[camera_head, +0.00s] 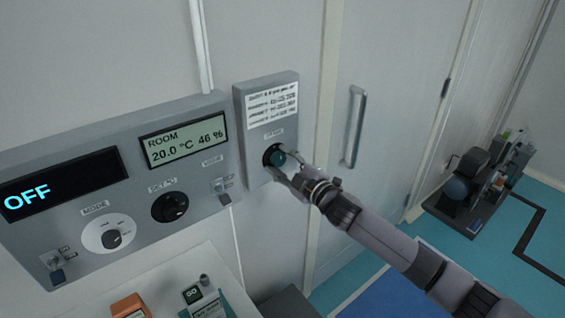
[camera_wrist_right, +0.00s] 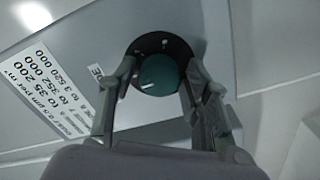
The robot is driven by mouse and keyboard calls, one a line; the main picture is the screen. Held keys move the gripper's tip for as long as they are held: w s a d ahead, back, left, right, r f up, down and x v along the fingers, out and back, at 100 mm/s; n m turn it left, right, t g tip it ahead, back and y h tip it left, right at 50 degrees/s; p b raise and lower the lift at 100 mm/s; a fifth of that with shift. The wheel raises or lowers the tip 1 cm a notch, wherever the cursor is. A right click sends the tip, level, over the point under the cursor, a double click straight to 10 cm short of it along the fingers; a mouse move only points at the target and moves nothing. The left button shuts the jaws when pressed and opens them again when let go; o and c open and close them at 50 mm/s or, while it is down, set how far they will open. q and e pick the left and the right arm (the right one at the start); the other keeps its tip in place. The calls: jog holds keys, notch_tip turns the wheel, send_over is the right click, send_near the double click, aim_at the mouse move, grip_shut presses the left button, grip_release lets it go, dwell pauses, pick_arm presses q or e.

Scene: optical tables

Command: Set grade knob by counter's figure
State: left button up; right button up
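The grade knob (camera_head: 277,157) is a round teal knob on a black dial, on a grey wall plate (camera_head: 252,171) with a printed card (camera_head: 271,103) above it. In the right wrist view the knob (camera_wrist_right: 160,77) has a white pointer mark toward the lower left. My right gripper (camera_wrist_right: 160,72) has one finger on each side of the knob, very close; I cannot tell whether they touch it. The card (camera_wrist_right: 42,88) shows figures such as 35 200 and 352 000. A small device with a dark display (camera_head: 192,295), perhaps the counter, stands below; its figure is too small to read surely. My left gripper is not in view.
A grey control panel (camera_head: 130,203) at left has an OFF display, a room display (camera_head: 184,142) of 20.0 °C and 46 %, switches and knobs. An orange object (camera_head: 130,306) sits on the bench below. A door handle (camera_head: 354,127) is at right, with a loaded dark platform (camera_head: 470,215) beyond.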

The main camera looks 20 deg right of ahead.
jog(key=shift+o, duration=0.6)
jog(key=v, duration=1.2)
